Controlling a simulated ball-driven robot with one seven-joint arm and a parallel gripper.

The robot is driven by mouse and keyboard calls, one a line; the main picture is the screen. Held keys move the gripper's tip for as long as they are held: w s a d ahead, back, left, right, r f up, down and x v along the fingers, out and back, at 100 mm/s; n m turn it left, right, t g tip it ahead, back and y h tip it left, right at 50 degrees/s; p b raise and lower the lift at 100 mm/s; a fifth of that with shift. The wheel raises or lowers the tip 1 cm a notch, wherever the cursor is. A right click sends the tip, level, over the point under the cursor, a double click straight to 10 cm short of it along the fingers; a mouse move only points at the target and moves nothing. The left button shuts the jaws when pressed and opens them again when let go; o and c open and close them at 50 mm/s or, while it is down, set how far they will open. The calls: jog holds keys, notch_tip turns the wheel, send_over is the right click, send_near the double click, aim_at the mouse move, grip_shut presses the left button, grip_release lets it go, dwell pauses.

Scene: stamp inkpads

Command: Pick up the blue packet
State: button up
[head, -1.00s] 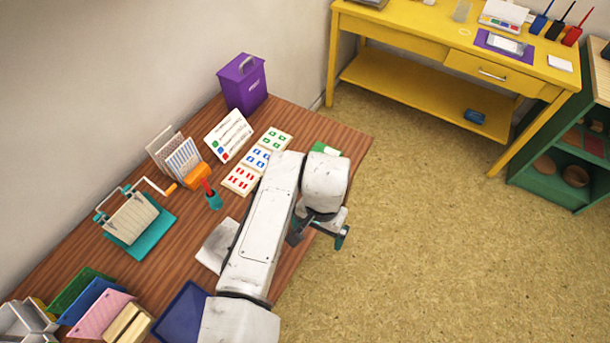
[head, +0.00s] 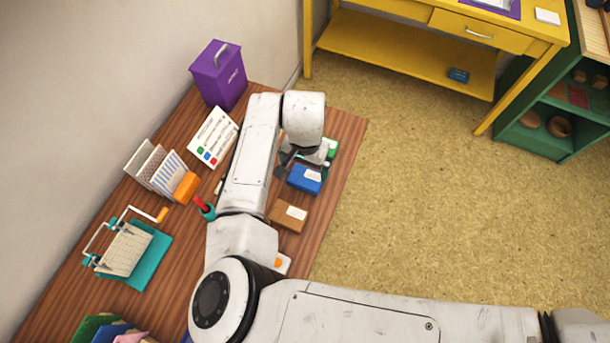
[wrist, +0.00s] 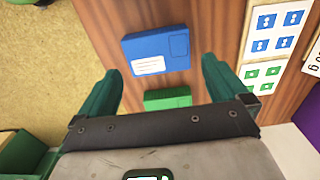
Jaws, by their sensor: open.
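The blue packet (head: 304,179) lies flat on the wooden table near its right edge, with a pale label on top. In the wrist view the blue packet (wrist: 150,55) is in full sight, just beyond the fingertips. My gripper (head: 300,160) is above the table beside the blue packet. In the wrist view my gripper (wrist: 158,72) has its two teal fingers apart with nothing held. A green packet (wrist: 168,97) lies on the table below the space between the fingers, partly hidden by the gripper body; it also shows in the head view (head: 331,148).
A brown packet (head: 289,215) lies near the blue one. Open floor (head: 400,200) lies to the right. A stamped card (wrist: 270,45) is beside the packets.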

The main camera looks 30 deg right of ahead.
aim_at(306, 177)
jog(key=shift+s+f+p, duration=0.15)
jog(key=shift+f+p, duration=0.3)
jog(key=shift+f, duration=2.45)
jog(key=shift+c, duration=0.4)
jog(key=c, duration=0.6)
